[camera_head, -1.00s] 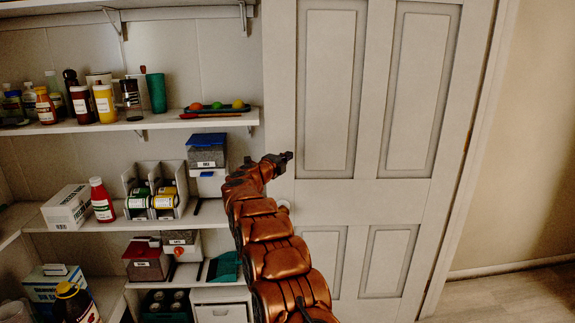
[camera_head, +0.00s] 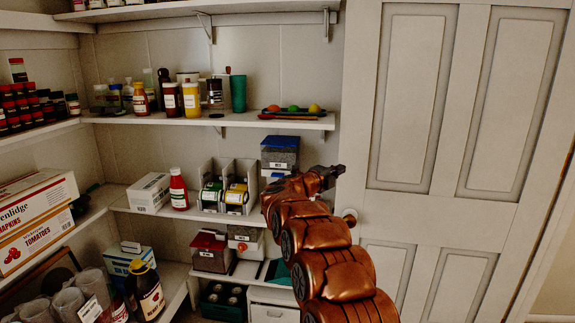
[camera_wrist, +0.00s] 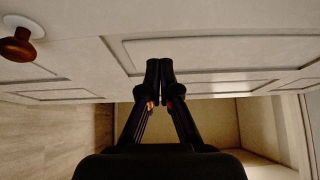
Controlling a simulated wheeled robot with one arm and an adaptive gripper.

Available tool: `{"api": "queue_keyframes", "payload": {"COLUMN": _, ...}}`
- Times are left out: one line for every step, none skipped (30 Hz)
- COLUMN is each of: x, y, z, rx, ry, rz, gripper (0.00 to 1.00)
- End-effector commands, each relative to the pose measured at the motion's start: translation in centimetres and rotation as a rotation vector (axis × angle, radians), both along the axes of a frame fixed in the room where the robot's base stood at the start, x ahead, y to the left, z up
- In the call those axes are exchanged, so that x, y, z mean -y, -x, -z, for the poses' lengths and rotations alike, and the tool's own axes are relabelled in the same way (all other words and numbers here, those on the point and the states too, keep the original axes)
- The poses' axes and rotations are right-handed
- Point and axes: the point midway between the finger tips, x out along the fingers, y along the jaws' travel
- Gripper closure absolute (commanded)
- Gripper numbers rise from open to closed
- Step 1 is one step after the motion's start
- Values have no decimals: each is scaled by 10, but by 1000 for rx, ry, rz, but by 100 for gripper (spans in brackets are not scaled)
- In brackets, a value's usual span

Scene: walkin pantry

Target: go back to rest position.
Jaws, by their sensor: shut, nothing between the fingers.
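My gripper (camera_head: 335,171) is at the end of my copper-coloured arm, in front of the shelf's right end and the left edge of the white door (camera_head: 408,215). In the wrist view my gripper (camera_wrist: 160,80) has its two dark fingers together, with nothing between them. The door panels (camera_wrist: 205,50) lie beyond the fingertips in that view.
The door knob (camera_head: 350,217) is close to the right of my arm. The space before the door looks clear.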

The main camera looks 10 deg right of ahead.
Motion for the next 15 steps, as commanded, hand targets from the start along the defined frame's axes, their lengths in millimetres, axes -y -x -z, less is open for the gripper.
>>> {"api": "queue_keyframes", "payload": {"x": 0, "y": 0, "z": 0, "rx": 0, "ry": 0, "rz": 0, "gripper": 100}}
{"api": "queue_keyframes", "payload": {"x": -1, "y": -1, "z": -3, "rx": -1, "ry": 2, "rz": -8, "gripper": 100}}
{"api": "queue_keyframes", "payload": {"x": -5, "y": -3, "z": -9, "rx": -8, "ry": 8, "rz": -34, "gripper": 100}}
{"api": "queue_keyframes", "payload": {"x": -8, "y": -5, "z": -15, "rx": -13, "ry": 14, "rz": -58, "gripper": 100}}
{"api": "queue_keyframes", "payload": {"x": -12, "y": -7, "z": -21, "rx": -20, "ry": 21, "rz": -83, "gripper": 100}}
{"api": "queue_keyframes", "payload": {"x": -17, "y": -9, "z": -30, "rx": -28, "ry": 32, "rz": -120, "gripper": 100}}
{"api": "queue_keyframes", "payload": {"x": -22, "y": -12, "z": -36, "rx": -38, "ry": 41, "rz": -154, "gripper": 100}}
{"api": "queue_keyframes", "payload": {"x": -28, "y": -14, "z": -43, "rx": -48, "ry": 52, "rz": -189, "gripper": 100}}
{"api": "queue_keyframes", "payload": {"x": -36, "y": -16, "z": -52, "rx": -63, "ry": 67, "rz": -236, "gripper": 100}}
{"api": "queue_keyframes", "payload": {"x": -44, "y": -17, "z": -59, "rx": -76, "ry": 80, "rz": -277, "gripper": 100}}
{"api": "queue_keyframes", "payload": {"x": -51, "y": -18, "z": -64, "rx": -90, "ry": 93, "rz": -314, "gripper": 100}}
{"api": "queue_keyframes", "payload": {"x": -61, "y": -18, "z": -72, "rx": -109, "ry": 110, "rz": -368, "gripper": 100}}
{"api": "queue_keyframes", "payload": {"x": -69, "y": -18, "z": -78, "rx": -122, "ry": 125, "rz": -407, "gripper": 100}}
{"api": "queue_keyframes", "payload": {"x": -76, "y": -17, "z": -84, "rx": -136, "ry": 139, "rz": -445, "gripper": 100}}
{"api": "queue_keyframes", "payload": {"x": -88, "y": -15, "z": -89, "rx": -160, "ry": 159, "rz": -499, "gripper": 100}}
